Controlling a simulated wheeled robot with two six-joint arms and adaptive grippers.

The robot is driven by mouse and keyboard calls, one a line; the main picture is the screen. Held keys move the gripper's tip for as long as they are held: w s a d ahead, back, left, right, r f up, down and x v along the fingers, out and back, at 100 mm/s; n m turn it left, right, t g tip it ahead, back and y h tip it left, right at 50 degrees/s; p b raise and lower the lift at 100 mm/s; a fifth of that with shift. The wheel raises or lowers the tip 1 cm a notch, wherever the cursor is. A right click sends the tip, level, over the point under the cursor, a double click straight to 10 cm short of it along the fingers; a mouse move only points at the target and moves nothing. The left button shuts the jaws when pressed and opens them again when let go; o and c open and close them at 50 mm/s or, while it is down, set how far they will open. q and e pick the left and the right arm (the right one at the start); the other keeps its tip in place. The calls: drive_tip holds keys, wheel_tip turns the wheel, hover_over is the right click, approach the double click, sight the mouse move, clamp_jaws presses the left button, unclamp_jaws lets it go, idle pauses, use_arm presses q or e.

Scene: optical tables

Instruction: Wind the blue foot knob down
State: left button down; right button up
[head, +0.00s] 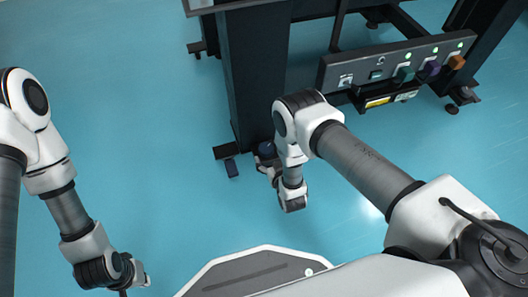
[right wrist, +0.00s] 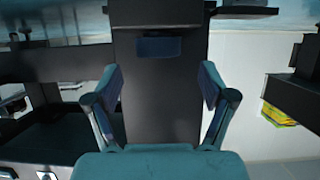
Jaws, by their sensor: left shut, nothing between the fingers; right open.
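The dark blue foot knob (head: 267,149) sits at the bottom of the near black table leg (head: 255,75), low over the floor. In the right wrist view the blue knob (right wrist: 158,47) shows in front of the dark leg, in line with the space between the fingers. My right gripper (head: 267,167) is right beside the knob in the head view, and its fingers (right wrist: 160,78) are spread and empty. Contact with the knob cannot be made out. My left gripper (head: 137,276) is shut and empty, far from the knob at the lower left.
A dark control panel (head: 335,74) with several coloured knobs and green lights hangs right of the leg, close to my right arm. A foot bracket (head: 226,151) sticks out left of the leg. The blue floor (head: 130,120) at left is clear.

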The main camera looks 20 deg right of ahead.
sight(266, 150)
drive_tip(key=b+x, duration=0.2)
drive_tip(key=x, duration=0.3)
drive_tip(key=shift+d+f+b, duration=0.1)
drive_tip(key=shift+f+b, duration=0.15)
drive_tip(key=shift+b, duration=0.05)
drive_tip(key=shift+w, duration=0.6)
drive_tip(key=c, duration=1.2)
drive_tip(key=shift+m+h, duration=0.3)
